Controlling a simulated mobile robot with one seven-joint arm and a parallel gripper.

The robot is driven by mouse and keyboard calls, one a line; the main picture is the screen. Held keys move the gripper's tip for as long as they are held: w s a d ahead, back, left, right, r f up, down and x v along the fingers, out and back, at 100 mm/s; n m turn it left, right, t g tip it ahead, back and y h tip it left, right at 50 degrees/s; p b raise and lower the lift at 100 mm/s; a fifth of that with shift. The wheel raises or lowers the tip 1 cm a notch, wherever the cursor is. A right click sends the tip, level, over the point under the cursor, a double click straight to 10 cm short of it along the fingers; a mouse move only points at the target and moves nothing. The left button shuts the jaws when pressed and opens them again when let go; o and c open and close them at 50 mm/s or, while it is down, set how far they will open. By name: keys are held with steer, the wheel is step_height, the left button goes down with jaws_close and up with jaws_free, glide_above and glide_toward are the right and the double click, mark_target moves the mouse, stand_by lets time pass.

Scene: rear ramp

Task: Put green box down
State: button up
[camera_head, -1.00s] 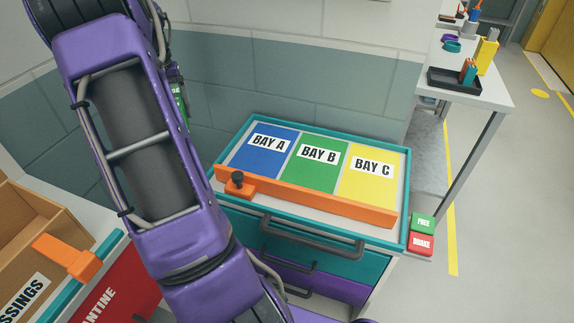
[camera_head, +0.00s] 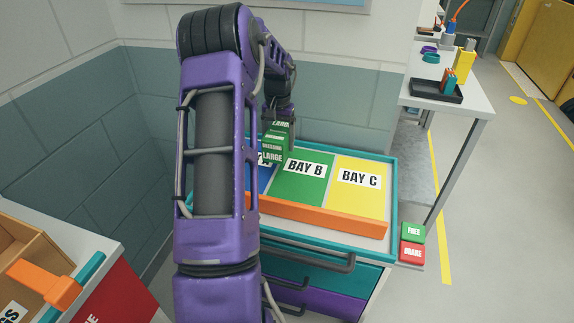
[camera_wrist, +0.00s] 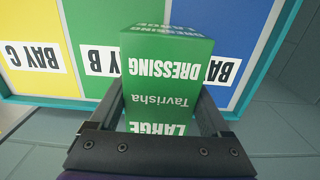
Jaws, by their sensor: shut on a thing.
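A green box (camera_head: 277,142) marked "LARGE DRESSING" is held in my gripper (camera_head: 279,122) above the trolley top, around the border of the blue and green bays. In the wrist view the green box (camera_wrist: 168,75) sits between the two fingers of my gripper (camera_wrist: 168,108). The trolley top has a blue Bay A (camera_wrist: 228,68), a green Bay B (camera_head: 305,185) and a yellow Bay C (camera_head: 357,200). Bay A is mostly hidden behind my arm and the box in the head view. The bays look empty where they show.
A teal rim (camera_head: 392,200) and an orange bar (camera_head: 330,216) edge the trolley top. Green "FREE" (camera_head: 413,232) and red "BRAKE" (camera_head: 412,252) buttons sit at its right corner. A wall stands behind. A bench (camera_head: 475,103) with a black tray is at the back right.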

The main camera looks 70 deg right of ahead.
mark_target(278, 130)
steer(key=shift+f, duration=3.05)
steer(key=shift+f, duration=0.15)
steer(key=o, duration=1.4)
step_height(278, 130, up, 12)
steer(key=shift+r+p, duration=0.15)
steer(key=shift+p, duration=0.15)
